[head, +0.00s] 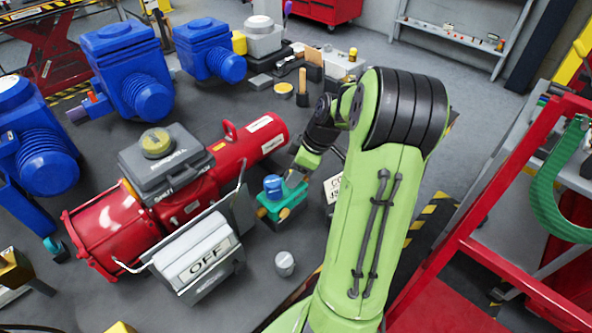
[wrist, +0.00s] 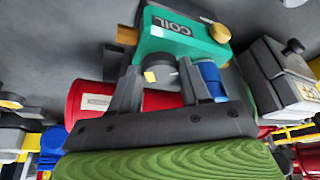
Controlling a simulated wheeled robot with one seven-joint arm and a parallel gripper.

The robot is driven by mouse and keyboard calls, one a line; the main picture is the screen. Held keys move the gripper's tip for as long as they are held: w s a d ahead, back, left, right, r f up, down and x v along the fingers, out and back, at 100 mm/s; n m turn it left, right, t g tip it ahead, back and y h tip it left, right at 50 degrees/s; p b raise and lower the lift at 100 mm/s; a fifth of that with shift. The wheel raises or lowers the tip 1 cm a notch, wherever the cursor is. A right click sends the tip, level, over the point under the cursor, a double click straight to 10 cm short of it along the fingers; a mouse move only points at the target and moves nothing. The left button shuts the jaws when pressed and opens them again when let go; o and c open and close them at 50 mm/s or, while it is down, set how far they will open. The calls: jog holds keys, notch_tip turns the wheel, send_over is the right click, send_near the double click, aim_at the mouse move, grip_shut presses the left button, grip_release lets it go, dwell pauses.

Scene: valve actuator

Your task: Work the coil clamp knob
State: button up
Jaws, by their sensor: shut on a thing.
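The teal coil unit (head: 285,206) stands on the dark bench with a blue cylinder (head: 273,184) on top and brass fittings at its side. The wrist view shows its COIL label (wrist: 172,24) upside down. A dark round knob (wrist: 160,73) with a pale yellow mark sits on the unit, between the two fingers of my gripper (wrist: 160,88). My gripper is shut on this knob. The blue cylinder (wrist: 211,79) lies just right of the right finger. In the head view my gripper (head: 292,178) reaches the unit from the upper right, and the knob is hidden.
A red cylindrical actuator (head: 190,207) lies to the left with a grey box on it. A grey OFF lever box (head: 199,262) and a small grey cylinder (head: 285,263) stand in front. Blue actuators (head: 126,70) are behind. A red frame (head: 480,210) stands at right.

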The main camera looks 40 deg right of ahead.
jog(key=m, duration=0.2)
jog(key=m+t+h+b, duration=0.1)
jog(key=m, duration=0.1)
jog(key=shift+s+a+m+h, duration=0.1)
jog(key=shift+a+m+h, duration=0.1)
jog(key=shift+m+h, duration=0.1)
jog(key=o, duration=0.8)
jog(key=p+v, duration=0.4)
jog(key=v, duration=1.1)
jog(key=shift+d+r, duration=0.1)
jog(key=shift+r, duration=0.3)
